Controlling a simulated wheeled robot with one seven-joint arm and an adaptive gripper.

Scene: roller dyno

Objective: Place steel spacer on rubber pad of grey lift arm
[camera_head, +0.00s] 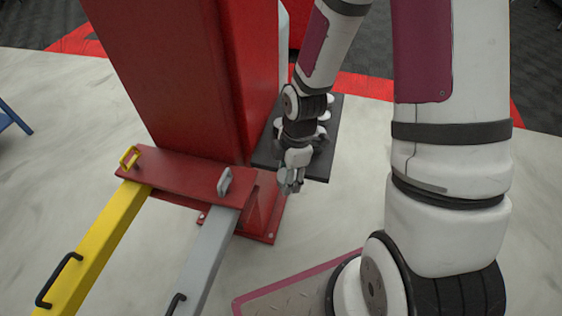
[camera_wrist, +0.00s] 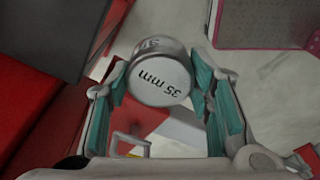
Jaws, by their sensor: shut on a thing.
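The steel spacer (camera_wrist: 160,80) is a short silver cylinder marked "35 mm". It sits between the two teal-padded fingers of my gripper (camera_wrist: 165,95), which is shut on it, in the wrist view. In the head view my gripper (camera_head: 290,182) hangs beside the red post, by the front edge of a dark tray, and the spacer is hard to make out there. The grey lift arm (camera_head: 208,258) extends from the red carriage toward the bottom of the picture, left of and below my gripper. Its rubber pad cannot be seen in either view.
A yellow lift arm (camera_head: 92,250) with a black handle lies left of the grey one. The red carriage (camera_head: 185,180) and red post (camera_head: 190,75) stand close to my gripper's left.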

